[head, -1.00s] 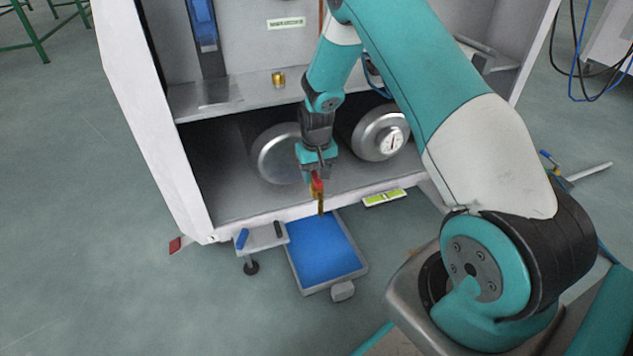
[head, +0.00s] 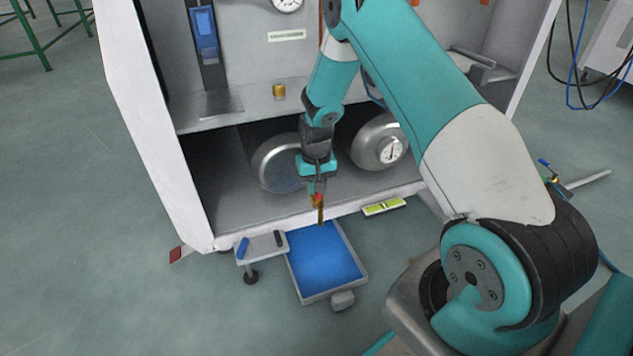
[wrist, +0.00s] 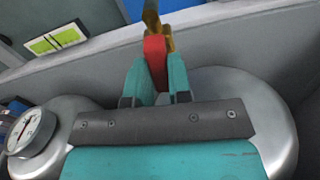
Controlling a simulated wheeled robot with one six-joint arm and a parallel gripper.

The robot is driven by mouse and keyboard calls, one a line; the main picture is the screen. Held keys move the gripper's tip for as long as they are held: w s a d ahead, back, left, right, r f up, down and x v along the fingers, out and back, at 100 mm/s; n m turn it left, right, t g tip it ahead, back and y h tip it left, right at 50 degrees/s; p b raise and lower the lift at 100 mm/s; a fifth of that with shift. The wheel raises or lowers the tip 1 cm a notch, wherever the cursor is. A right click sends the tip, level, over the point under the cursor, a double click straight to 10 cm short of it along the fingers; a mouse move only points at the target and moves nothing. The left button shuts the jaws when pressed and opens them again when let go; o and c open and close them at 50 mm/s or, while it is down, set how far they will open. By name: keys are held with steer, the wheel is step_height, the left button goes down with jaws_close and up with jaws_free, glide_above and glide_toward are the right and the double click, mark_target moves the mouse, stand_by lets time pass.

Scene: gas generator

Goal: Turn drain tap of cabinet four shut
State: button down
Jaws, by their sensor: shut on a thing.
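The drain tap has a red handle and a brass body. In the head view the brass body (head: 320,212) hangs at the front lip of the cabinet, above the blue tray. My gripper (head: 317,193) points down at it from above. In the wrist view my gripper (wrist: 159,85) is shut on the red handle (wrist: 156,58), with a teal finger on each side. The brass part (wrist: 153,22) shows just beyond the handle. In the head view most of the handle is hidden by the fingers.
Two silver cylinders lie in the cabinet, the right one (head: 372,143) with a dial. A blue tray (head: 362,279) sits on the floor below.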

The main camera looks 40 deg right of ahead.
steer(key=m+p, duration=0.1)
steer(key=p, duration=0.1)
steer(key=m+p, duration=0.2)
steer(key=shift+r, duration=0.3)
steer(key=m+p, duration=0.3)
steer(key=m, duration=0.1)
steer(key=shift+f+m+p, duration=0.1)
steer(key=shift+m+p, duration=0.25)
steer(key=shift+m, duration=0.05)
steer(key=m+p, duration=0.2)
steer(key=m, duration=0.2)
steer(key=shift+p, duration=0.3)
steer(key=shift+f+m+p, duration=0.15)
steer(key=shift+m+p, duration=0.75)
steer(key=shift+m, duration=1.6)
steer(key=c, duration=1)
jaws_free()
steer(key=shift+c, duration=0.2)
